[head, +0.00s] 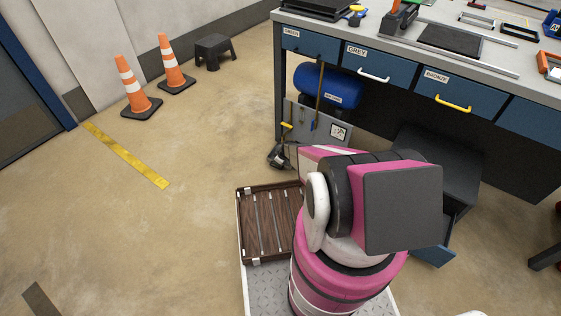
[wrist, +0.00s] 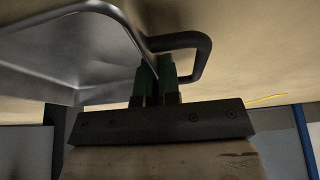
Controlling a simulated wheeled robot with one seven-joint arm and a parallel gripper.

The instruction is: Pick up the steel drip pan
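The steel drip pan (wrist: 75,50) is a shiny grey, shallow pan with a rounded rim, filling the upper left of the wrist view. A black loop handle (wrist: 208,50) stands out from its side. My gripper (wrist: 157,66) has its two green fingers close together at the pan's rim beside the handle, one on the pan side and one inside the handle loop. The fingers look shut on the rim, with only a thin line between them. In the head view my arm hides the gripper, and I cannot make out the pan there.
A workbench (head: 520,68) with labelled blue drawers stands at the right. Under it are a blue tank (head: 327,86) and a dark cabinet (head: 447,165). A slatted wooden tray (head: 240,222) sits beside my arm.

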